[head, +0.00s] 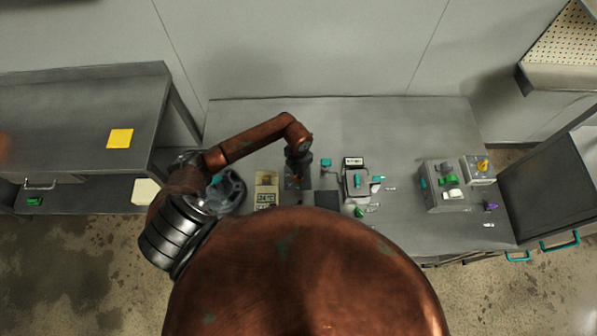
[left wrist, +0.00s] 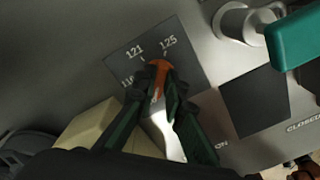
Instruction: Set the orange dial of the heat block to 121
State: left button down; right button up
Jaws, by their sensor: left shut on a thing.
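The orange dial (left wrist: 160,68) shows in the left wrist view on a dark scale plate (left wrist: 188,62) printed with 121, 125 and a lower, partly hidden number. The plate is on the grey face of the heat block (left wrist: 215,75). My left gripper (left wrist: 155,86) is shut on the dial, one dark green finger on each side. The fingers cover much of the dial, so I cannot tell which mark it points to. In the head view my left gripper (head: 297,180) reaches down over the bench and hides the dial. My right gripper is not in view.
A teal handle (left wrist: 296,40) is close right of the gripper, above a CLOSED label. A beige block (left wrist: 88,130) is at lower left. On the bench, a beige box (head: 266,188) stands left of the gripper, with small devices (head: 445,186) at right.

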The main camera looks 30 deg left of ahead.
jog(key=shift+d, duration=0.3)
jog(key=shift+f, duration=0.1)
